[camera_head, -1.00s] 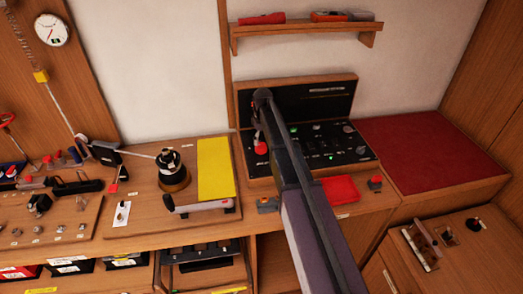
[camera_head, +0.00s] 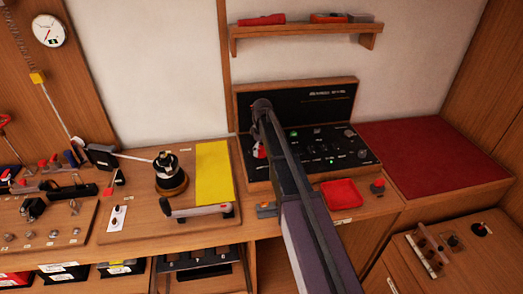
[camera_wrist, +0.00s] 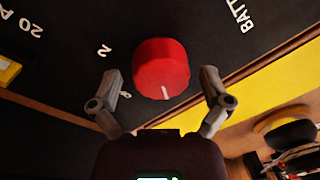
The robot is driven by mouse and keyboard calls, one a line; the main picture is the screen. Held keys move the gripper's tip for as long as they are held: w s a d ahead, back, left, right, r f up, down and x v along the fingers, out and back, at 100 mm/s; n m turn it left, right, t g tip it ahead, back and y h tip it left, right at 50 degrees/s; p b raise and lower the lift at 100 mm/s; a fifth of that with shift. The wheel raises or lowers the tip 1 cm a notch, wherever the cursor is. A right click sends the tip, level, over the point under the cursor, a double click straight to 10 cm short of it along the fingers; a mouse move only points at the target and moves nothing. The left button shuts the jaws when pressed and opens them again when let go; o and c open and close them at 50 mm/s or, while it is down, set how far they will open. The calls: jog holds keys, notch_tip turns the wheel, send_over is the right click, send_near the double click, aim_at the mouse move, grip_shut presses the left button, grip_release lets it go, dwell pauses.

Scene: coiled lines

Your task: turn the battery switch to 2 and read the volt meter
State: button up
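The red battery switch knob (camera_wrist: 160,68) sits on the black panel (camera_wrist: 60,70) in the wrist view. Its white pointer mark faces the bottom of the picture, toward my gripper. A white "2" lies at its upper left. Another small white mark lies near the left finger and is partly hidden. My gripper (camera_wrist: 160,72) is open, with one finger on each side of the knob and gaps showing. In the head view the knob (camera_head: 260,152) shows at the panel's left, below my arm. A round white dial (camera_head: 49,30) hangs on the left wall; its reading is too small to tell.
The panel has a raised lid (camera_head: 335,105) behind it with small unreadable lettering. A red tray (camera_head: 342,193) and a small red-topped knob (camera_head: 378,187) lie to the right. A yellow sheet (camera_head: 214,170) and a winch (camera_head: 171,175) stand left. A shelf (camera_head: 300,31) hangs above.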

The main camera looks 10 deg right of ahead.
jog(key=c, duration=0.9)
jog(key=shift+o, duration=0.2)
jog(key=shift+d, duration=0.15)
